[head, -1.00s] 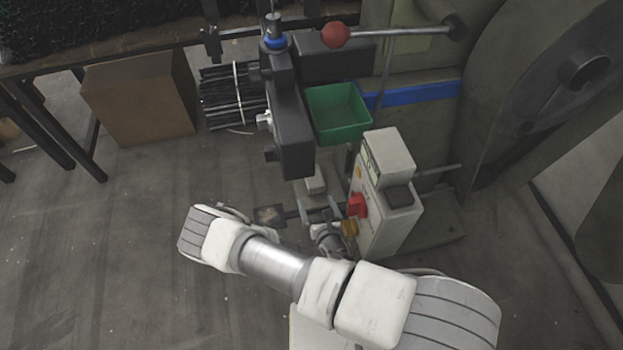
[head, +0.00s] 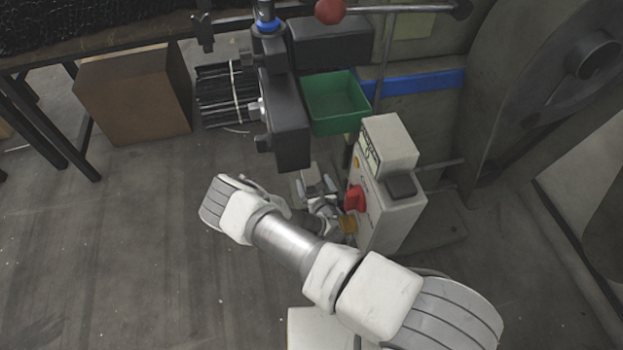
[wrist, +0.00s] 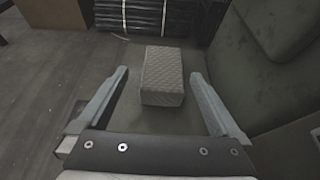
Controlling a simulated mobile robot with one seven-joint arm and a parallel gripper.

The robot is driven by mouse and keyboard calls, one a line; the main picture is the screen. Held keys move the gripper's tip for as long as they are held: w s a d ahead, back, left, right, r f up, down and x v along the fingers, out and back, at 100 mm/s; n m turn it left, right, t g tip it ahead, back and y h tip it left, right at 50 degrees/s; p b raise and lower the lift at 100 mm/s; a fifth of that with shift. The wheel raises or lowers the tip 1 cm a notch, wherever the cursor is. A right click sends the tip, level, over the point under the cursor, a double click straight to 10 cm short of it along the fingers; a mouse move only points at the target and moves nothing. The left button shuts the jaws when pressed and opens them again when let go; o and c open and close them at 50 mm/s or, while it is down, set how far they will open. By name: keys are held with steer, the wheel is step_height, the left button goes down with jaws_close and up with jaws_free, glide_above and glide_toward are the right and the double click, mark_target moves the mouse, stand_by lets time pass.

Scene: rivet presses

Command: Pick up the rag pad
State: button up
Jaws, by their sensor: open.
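The rag pad (wrist: 163,76) is a pale grey-beige block with a quilted surface. In the wrist view it lies on a dark grey surface, between and a little beyond my open fingers. My gripper (wrist: 160,77) is open and empty, with one finger on each side of the pad and a gap on both sides. I cannot tell its height above the pad. In the head view my gripper (head: 320,187) is small, below the press head, and the pad there is hard to make out beside it.
The dark press head (head: 286,120) hangs just above my gripper. A control box (head: 388,205) with a red switch stands close on the right. A green bin (head: 335,104) is behind. A cardboard box (head: 132,95) stands on the floor at left, where the floor is open.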

mark_target(310, 173)
steer(key=b+x, duration=0.2)
steer(key=x, duration=0.2)
steer(key=shift+w+d, duration=0.15)
steer(key=shift+w, duration=0.15)
steer(key=shift+w+f, duration=0.1)
steer(key=shift+w, duration=0.3)
steer(key=c, duration=1.3)
steer(key=shift+o, duration=0.2)
steer(key=shift+a+r, duration=0.25)
steer(key=shift+r, duration=0.15)
